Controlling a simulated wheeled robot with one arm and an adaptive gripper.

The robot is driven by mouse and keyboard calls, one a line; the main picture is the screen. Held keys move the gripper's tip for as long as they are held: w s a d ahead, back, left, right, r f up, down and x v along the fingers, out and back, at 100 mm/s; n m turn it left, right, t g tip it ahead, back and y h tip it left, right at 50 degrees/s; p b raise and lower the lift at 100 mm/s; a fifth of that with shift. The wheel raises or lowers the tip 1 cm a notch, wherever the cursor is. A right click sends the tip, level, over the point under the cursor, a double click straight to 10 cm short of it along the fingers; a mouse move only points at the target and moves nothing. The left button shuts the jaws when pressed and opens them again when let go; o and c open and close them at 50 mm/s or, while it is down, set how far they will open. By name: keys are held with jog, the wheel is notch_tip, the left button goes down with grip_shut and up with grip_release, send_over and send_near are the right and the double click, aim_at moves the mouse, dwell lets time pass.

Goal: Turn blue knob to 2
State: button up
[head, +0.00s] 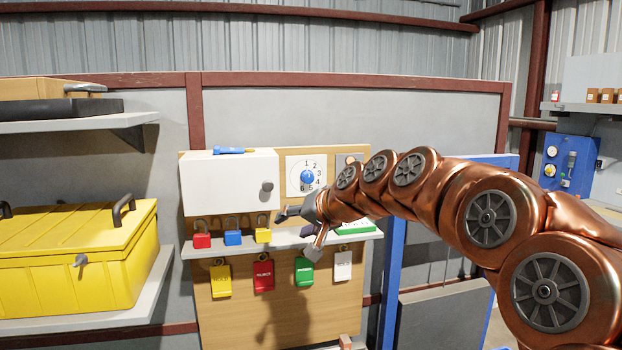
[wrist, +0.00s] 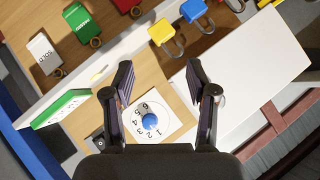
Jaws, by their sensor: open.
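The blue knob (head: 307,177) sits at the centre of a white square dial plate (head: 292,188) with numbers 1 to 6 around it, on a wooden board. The 1 is at the top and the 2 at the upper right in the head view. The direction the knob points is too small to tell. In the wrist view the knob (wrist: 149,121) and dial show between my fingers, with the numbers turned over. My gripper (head: 298,232) is open and empty, in front of the board and lower than the dial; its two fingers (wrist: 159,68) are apart in the wrist view.
A white cabinet (head: 225,188) with a blue tool (head: 233,151) on top is left of the dial. Red (head: 202,241), blue (head: 233,238) and yellow (head: 263,235) padlocks stand on a narrow grey shelf (head: 218,250) below. Coloured tags hang underneath.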

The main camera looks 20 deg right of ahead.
aim_at(311, 179)
jog(key=w+d+r+m+t+h, duration=0.1)
jog(key=w+d+r+m+t, duration=0.25)
jog(key=w+d+r, duration=0.55)
jog(key=shift+t, duration=0.25)
jog(key=shift+d+f+p+x, duration=0.2)
jog(key=shift+p+x, duration=0.2)
jog(key=shift+x, duration=0.9)
jog(key=shift+d+f+p+x, duration=0.2)
jog(key=shift+p+x, duration=0.2)
jog(key=shift+x, duration=0.9)
jog(key=shift+d+f+p+x, duration=0.1)
jog(key=shift+f+p+x, duration=0.25)
jog(key=shift+x, duration=0.9)
jog(key=shift+r, duration=0.1)
jog(key=shift+c, duration=0.2)
grip_shut()
jog(key=m+b, duration=0.1)
jog(key=m+y+b, duration=0.1)
jog(key=b, duration=0.1)
jog(key=shift+f+t, duration=0.3)
jog(key=shift+t, duration=0.1)
jog(key=shift+m+t+y+b, duration=0.55)
jog(key=shift+m+b, duration=0.7)
jog(key=shift+m, duration=0.6)
jog(key=shift+r, duration=0.1)
